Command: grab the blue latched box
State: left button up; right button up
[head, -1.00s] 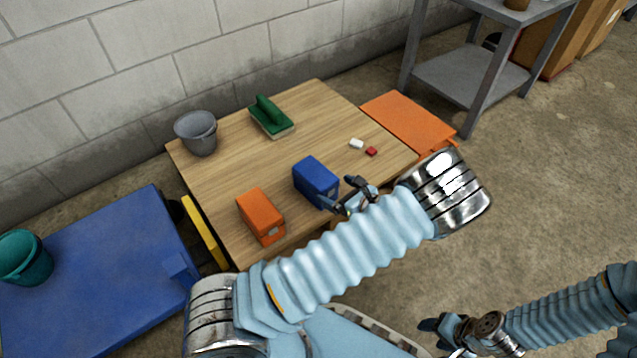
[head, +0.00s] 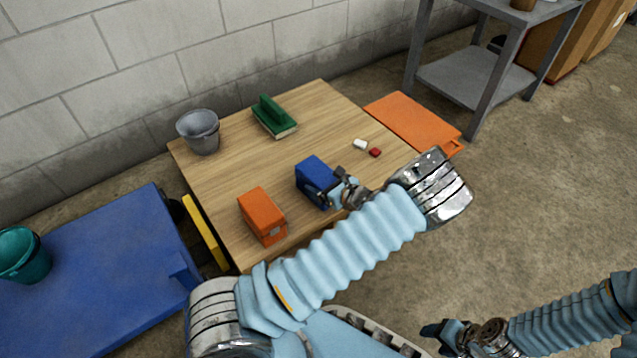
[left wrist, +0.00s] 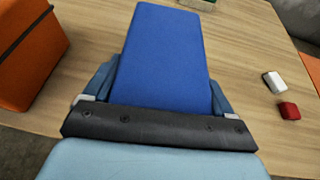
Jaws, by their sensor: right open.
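My left gripper (head: 333,188) is at the near end of the box. In the left wrist view one finger of the left gripper (left wrist: 162,90) is on each side of the box, close to its sides. I cannot tell whether they press on it. The box's latch is hidden. My right gripper (head: 440,334) is open and empty, low at the right, away from the table.
An orange box (head: 262,215) stands left of the blue box, also at left in the left wrist view (left wrist: 30,60). The wooden table (head: 235,160) also holds a grey bucket (head: 199,132), a green-handled block (head: 273,117), and small white (head: 360,144) and red (head: 375,152) pieces.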

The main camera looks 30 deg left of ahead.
pick_arm(q)
jog(key=c, duration=0.7)
jog(key=shift+r, duration=0.1)
